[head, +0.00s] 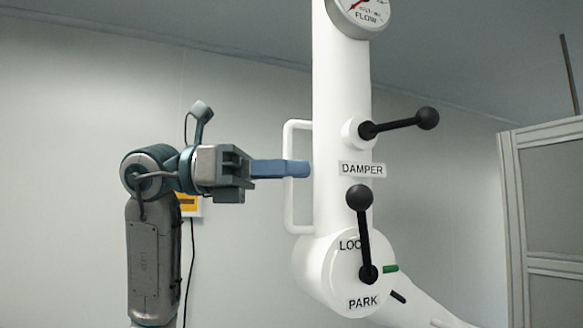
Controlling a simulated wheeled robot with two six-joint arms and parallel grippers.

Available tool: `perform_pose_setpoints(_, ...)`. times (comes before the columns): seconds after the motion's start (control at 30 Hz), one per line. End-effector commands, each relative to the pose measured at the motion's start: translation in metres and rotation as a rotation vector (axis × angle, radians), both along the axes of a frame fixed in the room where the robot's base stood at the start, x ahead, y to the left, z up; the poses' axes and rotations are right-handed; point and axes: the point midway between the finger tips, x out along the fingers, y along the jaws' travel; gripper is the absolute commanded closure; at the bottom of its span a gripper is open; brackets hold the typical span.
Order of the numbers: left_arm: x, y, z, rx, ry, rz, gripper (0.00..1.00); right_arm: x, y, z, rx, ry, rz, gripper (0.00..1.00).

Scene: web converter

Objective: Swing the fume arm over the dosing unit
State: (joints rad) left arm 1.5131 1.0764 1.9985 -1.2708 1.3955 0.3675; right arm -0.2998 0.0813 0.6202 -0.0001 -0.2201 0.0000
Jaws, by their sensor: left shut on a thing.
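The white fume arm (342,120) stands upright in the middle of the head view, and a lower tube (412,310) runs down to the right from its joint. A white bar handle (291,212) is on its left side. My left gripper (298,168) comes in from the left, its blue fingers shut on the handle. The black damper lever (400,124) points right. The black joint lever (363,230) stands nearly upright, its knob over the partly covered LOCK label; a PARK label (363,302) is below. The dosing unit cannot be made out. My right gripper is not in view.
A flow gauge (360,12) sits at the top of the fume arm, cut off by the frame. A grey framed cabinet or panel (540,200) stands at the right. A yellow and white box (189,204) is on the plain wall behind my left arm.

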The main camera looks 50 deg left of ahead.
Motion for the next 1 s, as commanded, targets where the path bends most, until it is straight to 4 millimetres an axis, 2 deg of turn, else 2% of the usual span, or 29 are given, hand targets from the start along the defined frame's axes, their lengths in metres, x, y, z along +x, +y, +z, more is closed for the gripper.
perform_pose_setpoints(0.5, -0.0035, -0.0045, -0.0028, 0.006, 0.002, -0.006, 1.0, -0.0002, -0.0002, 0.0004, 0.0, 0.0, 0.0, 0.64)
perform_pose_setpoints(0.53, -0.0034, -0.0044, -0.0028, 0.006, 0.002, -0.006, 0.85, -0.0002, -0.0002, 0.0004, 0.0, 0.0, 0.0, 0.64)
perform_pose_setpoints(0.6, -0.0032, -0.0041, -0.0024, 0.006, 0.001, -0.005, 0.75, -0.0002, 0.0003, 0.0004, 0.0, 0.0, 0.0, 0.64)
perform_pose_setpoints(1.0, -0.0026, -0.0028, -0.0004, 0.001, 0.0, -0.003, 0.75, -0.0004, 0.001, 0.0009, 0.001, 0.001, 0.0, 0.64)
